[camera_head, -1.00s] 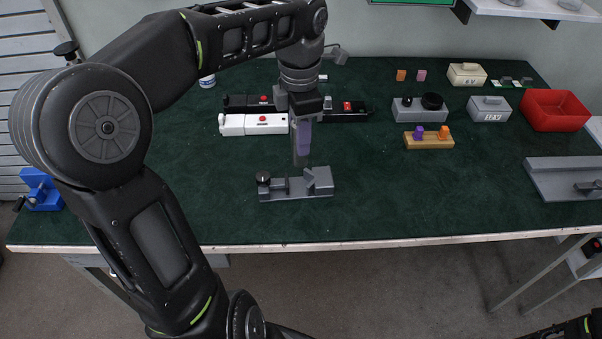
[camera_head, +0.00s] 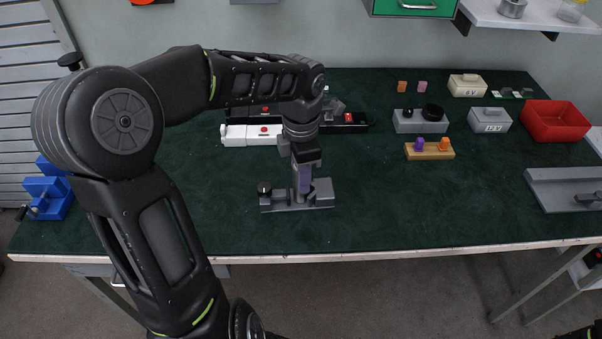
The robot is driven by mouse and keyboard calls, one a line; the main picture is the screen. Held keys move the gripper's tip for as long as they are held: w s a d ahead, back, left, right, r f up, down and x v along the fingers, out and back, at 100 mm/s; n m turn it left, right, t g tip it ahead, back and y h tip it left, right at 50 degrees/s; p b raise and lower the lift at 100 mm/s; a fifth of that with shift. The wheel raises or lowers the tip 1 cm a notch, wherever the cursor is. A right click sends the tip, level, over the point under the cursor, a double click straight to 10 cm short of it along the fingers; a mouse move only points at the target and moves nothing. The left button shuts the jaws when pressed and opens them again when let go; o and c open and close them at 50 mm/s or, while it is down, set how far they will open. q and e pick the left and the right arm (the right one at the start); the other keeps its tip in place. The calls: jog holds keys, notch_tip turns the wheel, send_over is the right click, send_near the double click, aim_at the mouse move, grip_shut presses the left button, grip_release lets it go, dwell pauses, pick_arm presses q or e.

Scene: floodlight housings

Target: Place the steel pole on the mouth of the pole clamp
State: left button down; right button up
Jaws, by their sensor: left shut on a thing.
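The grey pole clamp (camera_head: 272,204) lies near the front of the green table, with a black knob at its left end and a raised block at its right. My left gripper (camera_head: 303,184) points down right over the middle of the clamp. It is shut on the steel pole (camera_head: 295,182), a thin grey upright strip beside the purple-grey fingers. The gripper and clamp hide most of the pole, and I cannot tell whether its lower end touches the clamp. My right gripper is out of view.
White (camera_head: 248,135) and black (camera_head: 352,122) long fixtures lie just behind the gripper. A wooden block with purple and orange pegs (camera_head: 430,155), grey boxes and a red bin (camera_head: 556,122) stand to the right. The table around the clamp's front is clear.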

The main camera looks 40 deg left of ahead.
pick_arm(q)
jog(key=c, duration=1.5)
grip_release()
jog(key=shift+f, duration=0.15)
jog(key=o, duration=0.5)
jog(key=shift+c, duration=0.2)
jog(key=shift+r, duration=0.2)
notch_tip(320, 180, up, 10)
jog(key=shift+f+b, duration=0.2)
jog(key=shift+b, duration=0.15)
jog(key=shift+r+p, duration=0.7)
jog(key=shift+r, duration=0.55)
